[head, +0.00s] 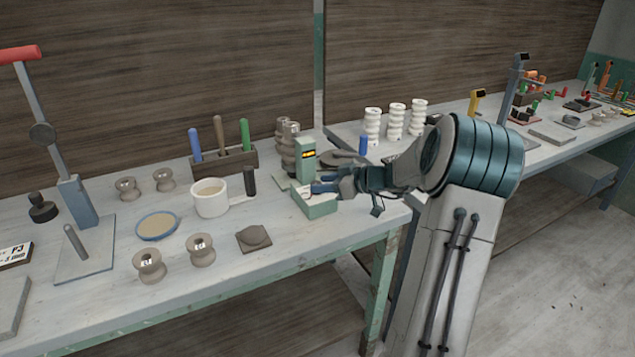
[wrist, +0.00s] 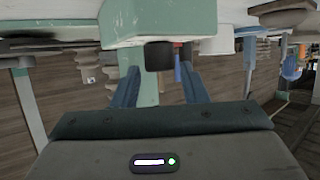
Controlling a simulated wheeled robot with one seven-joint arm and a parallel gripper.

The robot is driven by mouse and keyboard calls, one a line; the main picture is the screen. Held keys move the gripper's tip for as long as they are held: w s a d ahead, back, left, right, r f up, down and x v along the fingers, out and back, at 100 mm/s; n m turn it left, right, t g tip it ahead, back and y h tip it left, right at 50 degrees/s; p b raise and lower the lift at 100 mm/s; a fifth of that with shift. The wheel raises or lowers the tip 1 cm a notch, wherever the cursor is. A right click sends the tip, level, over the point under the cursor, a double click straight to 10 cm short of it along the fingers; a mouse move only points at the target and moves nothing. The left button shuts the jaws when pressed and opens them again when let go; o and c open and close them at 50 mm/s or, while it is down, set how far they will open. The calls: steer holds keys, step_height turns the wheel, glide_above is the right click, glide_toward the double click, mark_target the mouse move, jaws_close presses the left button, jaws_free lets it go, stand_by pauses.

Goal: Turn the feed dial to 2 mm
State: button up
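A pale green machine (head: 305,157) with an upright column and a low base (head: 318,205) stands near the right end of the near bench. Its column carries a dark label with yellow marks. In the wrist view a black round knob (wrist: 158,56), which looks like the feed dial, sticks out from the green body (wrist: 155,20). My gripper (head: 322,188) is at the machine, just above the base. In the wrist view my gripper (wrist: 159,72) is open, one finger to each side of the knob; whether they touch it cannot be told. No dial marks are legible.
Behind the machine stand grey-brown stacked pieces (head: 289,140). White ribbed pieces (head: 396,122) stand on the farther bench.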

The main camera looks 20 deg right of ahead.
steer(key=shift+x, duration=1.3)
steer(key=c, duration=0.7)
steer(key=b, duration=0.3)
steer(key=shift+f+m+h+b, duration=0.3)
steer(key=shift+h+b, duration=0.1)
